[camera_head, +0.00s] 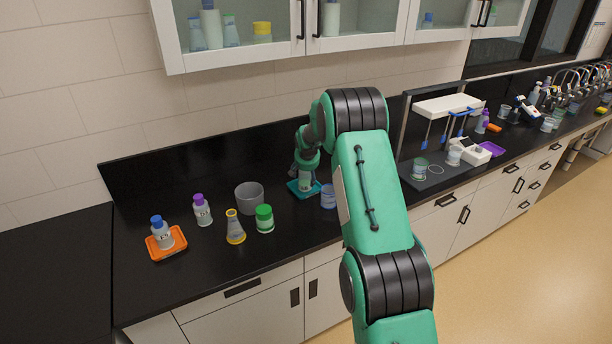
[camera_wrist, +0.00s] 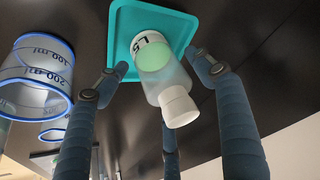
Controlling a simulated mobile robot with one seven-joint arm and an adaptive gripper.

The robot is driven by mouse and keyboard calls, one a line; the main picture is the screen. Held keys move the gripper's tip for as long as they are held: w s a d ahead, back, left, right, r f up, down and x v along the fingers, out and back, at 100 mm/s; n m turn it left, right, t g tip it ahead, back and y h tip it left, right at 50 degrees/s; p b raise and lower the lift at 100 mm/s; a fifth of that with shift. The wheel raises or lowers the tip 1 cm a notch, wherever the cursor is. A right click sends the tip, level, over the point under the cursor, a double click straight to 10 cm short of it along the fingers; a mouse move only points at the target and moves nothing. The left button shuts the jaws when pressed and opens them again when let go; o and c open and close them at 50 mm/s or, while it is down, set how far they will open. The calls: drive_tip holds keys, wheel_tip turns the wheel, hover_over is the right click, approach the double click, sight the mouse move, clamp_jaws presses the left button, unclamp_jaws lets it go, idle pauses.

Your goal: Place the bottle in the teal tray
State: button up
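The teal tray (camera_head: 294,193) lies on the black counter near the middle; it also shows in the wrist view (camera_wrist: 122,30). A frosted bottle (camera_wrist: 165,70) with a white cap, pale green contents and an "L5" label stands on the tray in the wrist view, its cap toward the camera. In the head view the bottle (camera_head: 305,183) is small and partly covered by my gripper (camera_head: 304,168). In the wrist view my gripper's dark blue fingers (camera_wrist: 160,80) are spread around the bottle, with visible gaps on both sides.
A blue-rimmed beaker (camera_head: 328,196) stands just right of the tray, close to a finger in the wrist view (camera_wrist: 35,75). A grey container (camera_head: 249,197), green-capped jar (camera_head: 265,219), yellow-based flask (camera_head: 235,228) and orange tray (camera_head: 163,251) are left.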

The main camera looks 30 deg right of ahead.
drive_tip(key=shift+r, duration=0.1)
drive_tip(key=shift+v, duration=1.05)
drive_tip(key=p+v, duration=0.1)
drive_tip(key=v, duration=0.9)
